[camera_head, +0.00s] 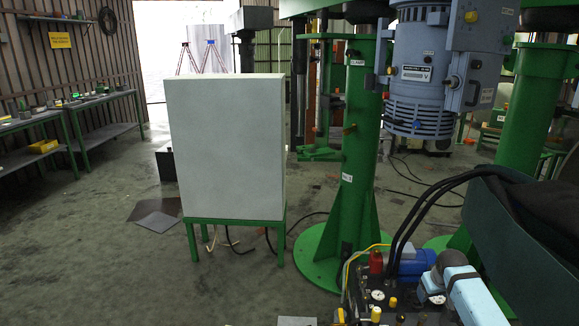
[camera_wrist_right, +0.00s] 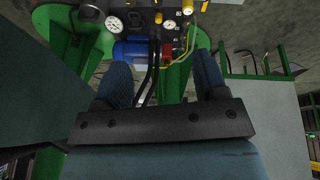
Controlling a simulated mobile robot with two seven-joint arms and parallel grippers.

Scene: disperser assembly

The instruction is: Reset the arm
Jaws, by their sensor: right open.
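My right gripper (camera_wrist_right: 161,66) shows in the right wrist view, with two dark blue fingers spread apart on a black mounting bar. No object is held between the fingers. Beyond the fingertips is the hydraulic unit, with its blue motor (camera_wrist_right: 132,50), red fitting and round gauges. The same unit, with its blue motor (camera_head: 416,263), stands at the lower right of the head view. My left gripper is not in the head view.
A pale cabinet (camera_head: 229,150) stands on a green frame. The green disperser column (camera_head: 352,170) carries a blue-grey motor head (camera_head: 424,85). Black hoses arch above the hydraulic unit. Green workbenches (camera_head: 70,115) line the left wall. The floor (camera_head: 100,250) at left is mostly clear.

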